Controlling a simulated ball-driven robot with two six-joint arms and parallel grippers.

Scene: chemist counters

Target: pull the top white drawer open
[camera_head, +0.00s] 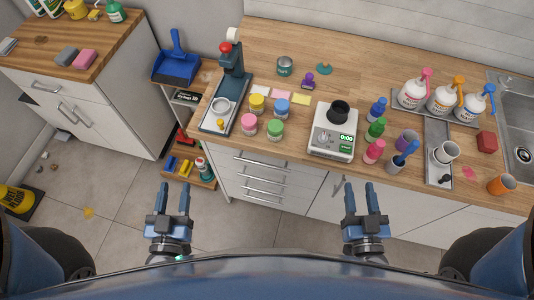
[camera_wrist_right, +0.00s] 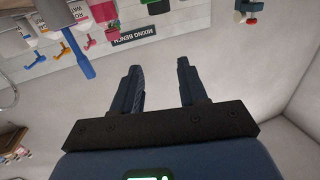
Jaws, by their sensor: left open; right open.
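The top white drawer (camera_head: 250,168) sits just below the wooden worktop, above other white drawers with bar handles. It looks shut. Its metal bar handle (camera_head: 261,161) is in plain view. My left gripper (camera_head: 175,193) is open and empty, to the left of and nearer than the drawer stack. My right gripper (camera_head: 360,193) is open and empty, to the right of the stack, in front of a white cupboard door. Neither gripper touches a handle. The right gripper's two spread fingers also show in the right wrist view (camera_wrist_right: 158,75).
The long worktop (camera_head: 370,60) carries jars, a scale (camera_head: 333,135), bottles and a tray near its front edge. A small shelf (camera_head: 205,178) with clutter stands left of the drawers. Another white cabinet (camera_head: 110,110) is further left. Floor before the drawers is clear.

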